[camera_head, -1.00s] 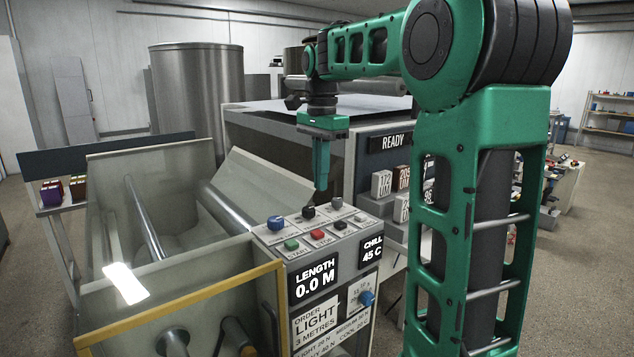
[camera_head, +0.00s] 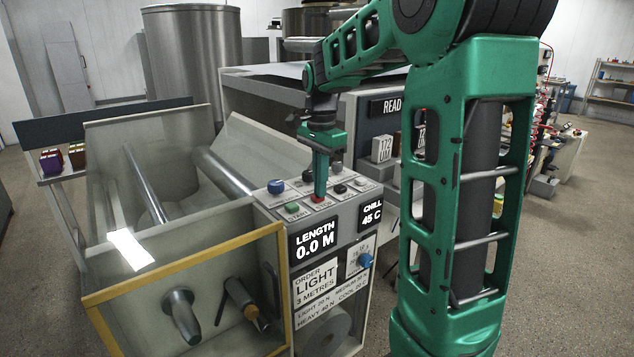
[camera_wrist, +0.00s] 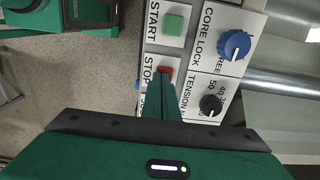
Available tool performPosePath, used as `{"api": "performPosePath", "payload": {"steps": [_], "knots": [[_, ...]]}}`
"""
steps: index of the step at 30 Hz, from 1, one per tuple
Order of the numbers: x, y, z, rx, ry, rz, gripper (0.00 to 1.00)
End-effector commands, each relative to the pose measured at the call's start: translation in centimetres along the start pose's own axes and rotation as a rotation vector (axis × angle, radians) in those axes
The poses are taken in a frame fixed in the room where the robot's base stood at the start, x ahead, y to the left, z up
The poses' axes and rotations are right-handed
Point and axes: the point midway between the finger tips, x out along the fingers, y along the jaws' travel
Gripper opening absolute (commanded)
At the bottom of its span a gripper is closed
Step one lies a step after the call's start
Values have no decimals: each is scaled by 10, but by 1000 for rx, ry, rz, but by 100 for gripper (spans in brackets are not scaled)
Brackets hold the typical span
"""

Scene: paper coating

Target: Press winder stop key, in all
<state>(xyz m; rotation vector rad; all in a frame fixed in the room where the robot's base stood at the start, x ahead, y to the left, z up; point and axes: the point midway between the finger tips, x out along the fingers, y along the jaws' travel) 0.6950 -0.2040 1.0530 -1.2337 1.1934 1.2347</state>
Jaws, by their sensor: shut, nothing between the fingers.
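The red stop key (camera_head: 317,199) sits on the sloped top of the winder control panel (camera_head: 332,212), beside the green start key (camera_head: 292,208). My gripper (camera_head: 319,190) is shut and points down, its tip at the red key and covering part of it. In the wrist view the red stop key (camera_wrist: 165,74) shows at the end of my shut fingers (camera_wrist: 160,82), below the green start key (camera_wrist: 173,25). I cannot tell whether the tip touches the key or whether the key is pushed in. The panel display (camera_head: 315,243) reads LENGTH 0.0 M.
A blue core lock knob (camera_head: 276,187) and a dark tension knob (camera_wrist: 211,105) stand close to the keys. A black key (camera_head: 340,188) lies to the right. A yellow-framed guard (camera_head: 185,265) is at front left. A chill display (camera_head: 371,214) reads 45 C.

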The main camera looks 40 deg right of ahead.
Motion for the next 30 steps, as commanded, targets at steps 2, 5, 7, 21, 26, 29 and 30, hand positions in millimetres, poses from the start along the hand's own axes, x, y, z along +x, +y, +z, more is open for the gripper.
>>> {"api": "performPosePath", "payload": {"steps": [2,5,7,21,26,29,30], "knots": [[0,0,0,0,0,0,0],[1,0,0,0,0,1,0],[7,1,0,1,-1,3,0],[26,-4,0,0,-3,17,0],[11,-5,-1,1,-1,9,0],[-10,-3,-1,1,3,-7,0],[-20,-2,-1,1,4,-14,0]]}}
